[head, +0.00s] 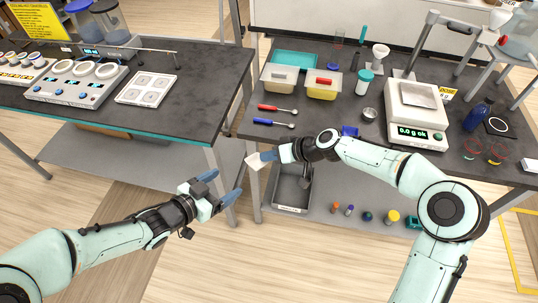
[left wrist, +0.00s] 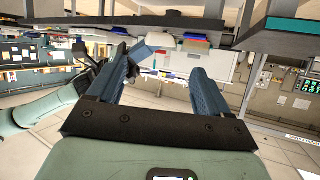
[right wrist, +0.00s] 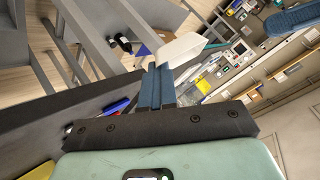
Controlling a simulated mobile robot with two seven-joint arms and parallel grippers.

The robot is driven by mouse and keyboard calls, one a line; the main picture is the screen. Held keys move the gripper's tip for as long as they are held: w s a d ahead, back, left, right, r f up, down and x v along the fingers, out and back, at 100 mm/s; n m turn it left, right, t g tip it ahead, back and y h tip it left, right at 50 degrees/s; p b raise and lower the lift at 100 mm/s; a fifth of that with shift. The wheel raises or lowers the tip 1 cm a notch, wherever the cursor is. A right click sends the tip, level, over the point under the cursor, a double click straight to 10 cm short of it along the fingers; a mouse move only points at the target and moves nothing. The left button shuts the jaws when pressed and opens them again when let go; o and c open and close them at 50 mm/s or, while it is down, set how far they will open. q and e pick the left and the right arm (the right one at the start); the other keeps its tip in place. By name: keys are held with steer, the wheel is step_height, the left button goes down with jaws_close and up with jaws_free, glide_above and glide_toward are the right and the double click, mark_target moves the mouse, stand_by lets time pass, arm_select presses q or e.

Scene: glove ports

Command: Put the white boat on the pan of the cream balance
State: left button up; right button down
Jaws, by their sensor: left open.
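The white boat (head: 256,161) is at the tips of my right gripper (head: 276,154), off the front left corner of the right table. In the right wrist view the fingers are together, with the white boat (right wrist: 182,48) pinched at their ends. The cream balance (head: 401,119) stands on the right table, to the right of my right gripper. Its square silver pan (head: 421,95) looks empty, and its display reads 0.0 g. My left gripper (head: 222,184) is open and empty, below and left of the boat. The left wrist view shows its fingers (left wrist: 160,75) spread.
A gap separates the two tables.

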arm_select(q)
steer(key=s+a+f+n+g+y, duration=0.15)
steer(key=f+n, duration=0.25)
steer(key=f, duration=0.7)
steer(key=s+f+n+g+y, duration=0.2)
steer(key=s+f+n+g, duration=0.15)
steer(key=f, duration=0.75)
steer(key=s+f+n+g+y, duration=0.1)
steer(key=s+f+n+g, duration=0.4)
steer(key=s+f, duration=0.9)
steer(key=s+g, duration=0.1)
steer(key=s, duration=0.2)
steer(key=shift+s+d+f, duration=0.2)
steer(key=shift+s+d, duration=0.2)
steer(key=shift+y, duration=0.25)
